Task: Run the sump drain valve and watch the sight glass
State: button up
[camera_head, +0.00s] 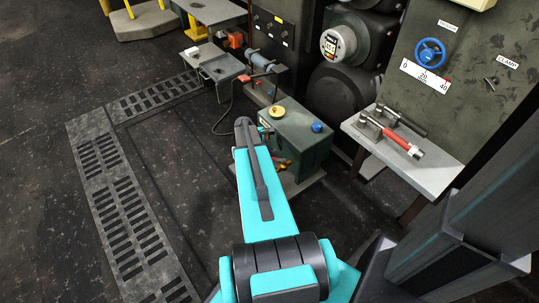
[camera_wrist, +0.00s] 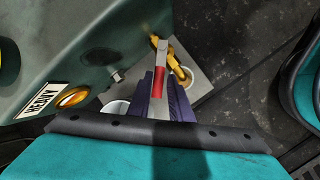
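The sump tank (camera_wrist: 60,50) is a green box, also in the head view (camera_head: 305,143) with a yellow cap and a blue knob on top. A brass-ringed sight glass (camera_wrist: 73,97) is on its side, by a white label (camera_wrist: 41,100) seen upside down. The drain valve lever has a red grip (camera_wrist: 159,82) and stands beside a brass pipe (camera_wrist: 180,65). My gripper (camera_wrist: 165,98) has its dark fingers either side of the red grip. I cannot tell whether they touch it.
A side shelf (camera_head: 437,177) with a red-handled tool stands right. A slotted floor grate (camera_head: 115,200) lies left, with open floor around it.

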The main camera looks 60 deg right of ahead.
jog(key=shift+o, duration=1.2)
jog(key=shift+w, duration=0.2)
jog(key=shift+w+a+r, duration=0.1)
jog(key=shift+w+r, duration=0.05)
jog(key=shift+r, duration=0.1)
jog(key=p+v, duration=0.2)
jog(key=v, duration=1.1)
jog(key=shift+a, duration=0.15)
jog(key=shift+r, duration=0.1)
dwell(4.8)
